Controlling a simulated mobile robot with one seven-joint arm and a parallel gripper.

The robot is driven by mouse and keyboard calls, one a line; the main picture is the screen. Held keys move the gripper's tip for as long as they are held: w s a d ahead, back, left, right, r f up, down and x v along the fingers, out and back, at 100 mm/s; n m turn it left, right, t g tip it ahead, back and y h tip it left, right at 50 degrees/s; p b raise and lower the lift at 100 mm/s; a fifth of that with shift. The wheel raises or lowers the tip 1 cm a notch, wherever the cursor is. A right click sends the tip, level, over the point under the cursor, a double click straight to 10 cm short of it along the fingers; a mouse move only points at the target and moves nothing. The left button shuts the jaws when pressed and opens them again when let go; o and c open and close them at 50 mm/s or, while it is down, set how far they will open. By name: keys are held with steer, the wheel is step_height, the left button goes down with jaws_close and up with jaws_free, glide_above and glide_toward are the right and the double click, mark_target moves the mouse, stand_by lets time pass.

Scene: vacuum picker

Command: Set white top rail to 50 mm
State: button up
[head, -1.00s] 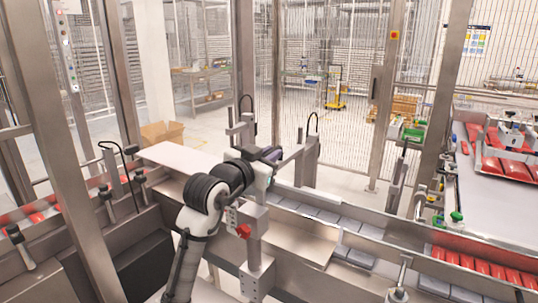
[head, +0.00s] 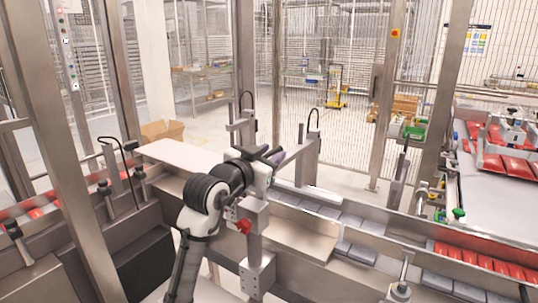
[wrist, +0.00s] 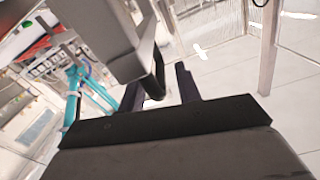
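A pale flat rail (head: 180,157) runs along the top of the conveyor's far side at left, and a short white strip (head: 322,193) lies along the same side right of my gripper. I cannot tell which is the white top rail, and no millimetre scale is readable. My gripper (head: 272,154) is beside a grey bracket arm and post (head: 301,158) above the conveyor. In the wrist view my gripper (wrist: 158,88) shows two dark fingers apart. A grey block (wrist: 112,35) and a thin black bent part (wrist: 156,82) stand close to them; I see no contact.
Grey packs (head: 362,254) lie in the conveyor lanes, with red packs (head: 470,262) at right. Frame uprights (head: 60,150) stand at left.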

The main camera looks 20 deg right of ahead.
steer(key=b+v, duration=0.4)
steer(key=v, duration=0.9)
steer(key=shift+s+a, duration=0.2)
steer(key=shift+a, duration=0.1)
